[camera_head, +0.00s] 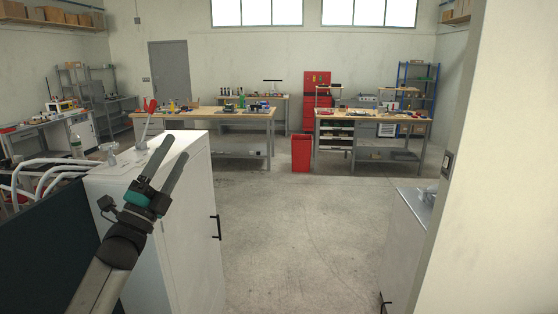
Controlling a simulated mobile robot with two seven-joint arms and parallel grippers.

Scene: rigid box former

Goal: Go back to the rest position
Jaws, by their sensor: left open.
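My left gripper (165,160) is raised at the left of the head view, in front of a white cabinet. Its two dark fingers point up and to the right and stand apart, with nothing between them. The left arm comes in from the bottom left. My right gripper is not in this view.
The white cabinet (190,238) with a black handle stands close behind my left gripper. A steel-topped cabinet (405,245) and a pale wall (500,200) close off the right side. Workbenches (205,113) and a red bin (301,153) stand farther back. The middle floor is clear.

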